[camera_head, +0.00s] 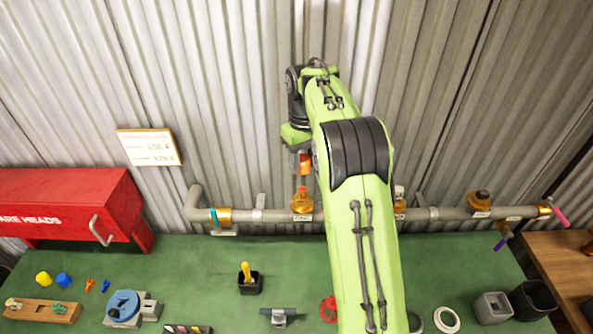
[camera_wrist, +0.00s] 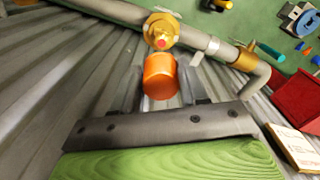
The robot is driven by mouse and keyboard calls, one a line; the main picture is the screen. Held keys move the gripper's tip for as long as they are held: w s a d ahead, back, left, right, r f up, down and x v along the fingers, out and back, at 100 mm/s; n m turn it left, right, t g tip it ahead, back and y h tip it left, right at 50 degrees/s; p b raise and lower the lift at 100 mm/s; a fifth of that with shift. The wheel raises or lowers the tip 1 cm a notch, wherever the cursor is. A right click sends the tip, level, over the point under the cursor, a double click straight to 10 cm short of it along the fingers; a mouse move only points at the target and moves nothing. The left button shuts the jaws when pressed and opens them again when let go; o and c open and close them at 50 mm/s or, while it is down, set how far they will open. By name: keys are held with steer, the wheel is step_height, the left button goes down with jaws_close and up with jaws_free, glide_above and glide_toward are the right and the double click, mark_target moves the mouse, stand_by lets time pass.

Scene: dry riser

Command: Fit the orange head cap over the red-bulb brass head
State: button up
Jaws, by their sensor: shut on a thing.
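In the wrist view my gripper (camera_wrist: 158,88) is shut on the orange head cap (camera_wrist: 160,76), with a finger on each side of it. The red-bulb brass head (camera_wrist: 161,32) sits on the grey pipe just past the cap, its red bulb facing the cap. In the head view the orange cap (camera_head: 304,164) hangs from my gripper above the brass head (camera_head: 302,200). A gap shows between them there, and the cap looks roughly lined up over the head. My arm hides part of the pipe to the right.
The grey pipe (camera_head: 445,213) runs along the corrugated wall with other brass fittings (camera_head: 480,201). A red cabinet (camera_head: 68,207) stands at left. The green bench (camera_head: 200,262) holds a black cup (camera_head: 250,284), a blue round fixture (camera_head: 123,305), small caps and a white ring (camera_head: 446,320).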

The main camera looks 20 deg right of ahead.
mark_target(303, 190)
steer(key=shift+s+a+r, duration=0.2)
steer(key=shift+s+r, duration=0.05)
steer(key=shift+s, duration=0.4)
steer(key=shift+w+d+f, duration=0.1)
steer(key=shift+w+f, duration=0.1)
steer(key=shift+f, duration=0.05)
step_height(303, 190, down, 5)
steer(key=b, duration=0.3)
steer(key=shift+r+b, duration=0.15)
steer(key=shift+b, duration=0.25)
steer(key=shift+f+b, duration=0.3)
steer(key=shift+f, duration=0.2)
steer(key=shift+r, duration=0.1)
steer(key=shift+r+p, duration=0.1)
steer(key=shift+p, duration=0.4)
steer(key=shift+f+b, duration=0.75)
steer(key=shift+f, duration=0.45)
steer(key=shift+s+f, duration=0.1)
steer(key=shift+f, duration=0.05)
